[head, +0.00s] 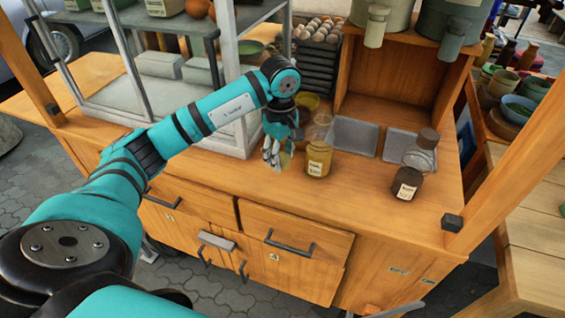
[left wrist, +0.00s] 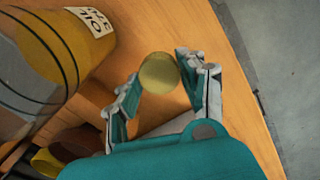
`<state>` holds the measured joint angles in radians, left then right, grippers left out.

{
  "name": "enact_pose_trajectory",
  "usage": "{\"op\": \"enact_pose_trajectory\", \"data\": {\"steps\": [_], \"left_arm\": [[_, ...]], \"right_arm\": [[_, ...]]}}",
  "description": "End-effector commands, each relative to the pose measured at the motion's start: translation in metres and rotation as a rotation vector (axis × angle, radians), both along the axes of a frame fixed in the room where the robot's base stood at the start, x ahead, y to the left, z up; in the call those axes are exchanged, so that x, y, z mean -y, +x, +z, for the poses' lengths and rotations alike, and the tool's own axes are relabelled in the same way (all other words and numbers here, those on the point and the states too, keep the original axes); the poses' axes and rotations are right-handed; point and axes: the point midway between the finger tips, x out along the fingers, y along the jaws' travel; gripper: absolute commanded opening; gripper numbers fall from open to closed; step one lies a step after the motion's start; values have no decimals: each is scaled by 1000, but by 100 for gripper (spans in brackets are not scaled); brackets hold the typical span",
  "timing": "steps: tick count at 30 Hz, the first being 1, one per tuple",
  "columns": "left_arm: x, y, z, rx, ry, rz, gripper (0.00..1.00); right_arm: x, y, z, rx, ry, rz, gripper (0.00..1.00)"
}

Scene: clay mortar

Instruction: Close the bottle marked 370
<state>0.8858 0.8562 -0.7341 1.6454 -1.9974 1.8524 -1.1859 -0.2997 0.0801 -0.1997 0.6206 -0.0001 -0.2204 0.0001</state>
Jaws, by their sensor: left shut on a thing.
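A clear glass bottle with yellow contents and a pale label (head: 319,158) stands upright on the wooden counter. No lid shows on its mouth in the head view. It also shows large at the upper left of the left wrist view (left wrist: 40,50), with its label partly visible; I cannot read the number surely. My left gripper (head: 272,160) is low over the counter, just left of this bottle. In the left wrist view its fingers (left wrist: 158,82) are shut on a round yellowish stopper (left wrist: 159,72), apart from the bottle. My right gripper is out of view.
A bottle with dark contents and a brown lid (head: 408,178) stands to the right. Grey trays (head: 354,136) lie behind. The counter's front strip is clear.

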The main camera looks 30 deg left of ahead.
Motion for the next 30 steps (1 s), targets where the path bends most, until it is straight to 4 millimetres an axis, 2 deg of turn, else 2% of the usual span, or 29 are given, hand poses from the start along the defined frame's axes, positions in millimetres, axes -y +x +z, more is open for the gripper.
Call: {"op": "enact_pose_trajectory", "data": {"steps": [1,9,15,21,30], "left_arm": [[-2,-13,-5,-8,5,-2,31],[-4,-84,1,-8,8,-2,31],[-4,-128,6,-9,7,-2,31],[-3,-150,9,-9,3,-1,31],[-3,-154,11,-8,2,0,31]], "right_arm": [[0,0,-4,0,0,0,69],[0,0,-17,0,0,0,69],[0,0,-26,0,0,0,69],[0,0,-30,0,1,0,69],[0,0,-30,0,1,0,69]]}}
